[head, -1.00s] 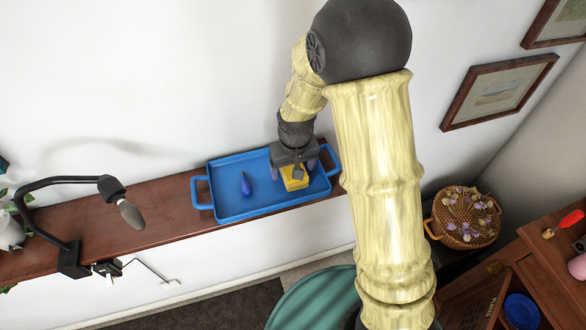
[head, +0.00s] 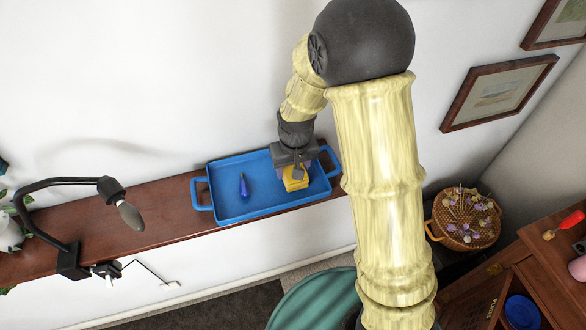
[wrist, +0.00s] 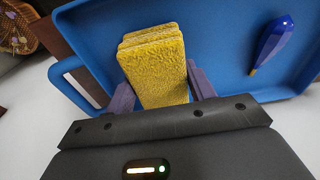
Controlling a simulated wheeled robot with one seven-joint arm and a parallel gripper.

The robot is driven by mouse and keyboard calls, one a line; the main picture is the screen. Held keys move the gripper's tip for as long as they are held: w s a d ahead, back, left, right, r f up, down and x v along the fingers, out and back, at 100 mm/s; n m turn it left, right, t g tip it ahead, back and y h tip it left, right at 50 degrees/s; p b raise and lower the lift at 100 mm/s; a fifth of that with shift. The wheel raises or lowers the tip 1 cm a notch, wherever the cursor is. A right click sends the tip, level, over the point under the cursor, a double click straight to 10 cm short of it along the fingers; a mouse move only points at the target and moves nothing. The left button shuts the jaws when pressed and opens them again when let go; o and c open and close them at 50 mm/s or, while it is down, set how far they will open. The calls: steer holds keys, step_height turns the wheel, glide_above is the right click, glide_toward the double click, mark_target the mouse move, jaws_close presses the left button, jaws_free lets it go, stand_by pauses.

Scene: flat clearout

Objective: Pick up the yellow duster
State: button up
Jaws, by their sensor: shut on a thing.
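The yellow duster (head: 296,179) is a folded, textured block at the right end of the blue tray (head: 229,211). It also shows in the wrist view (wrist: 155,66), between the two purple-grey fingers. My gripper (head: 293,171) is over the right end of the tray and is shut on the duster. In the wrist view my gripper (wrist: 161,93) has one finger on each side of the near part of the duster. Whether the duster is clear of the tray floor I cannot tell.
A blue pointed object (head: 243,187) lies in the tray left of the duster. The tray stands on a narrow brown shelf (head: 150,205) against the white wall. A black lamp (head: 70,225) is clamped to the shelf at left. A wicker basket (head: 466,219) stands at right.

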step_height(320, 180, up, 10)
steer(key=b, duration=0.2)
steer(key=shift+f+b, duration=0.15)
steer(key=shift+b, duration=0.25)
steer(key=shift+o, duration=1.2)
steer(key=shift+c, duration=0.6)
steer(key=shift+w+f, duration=0.1)
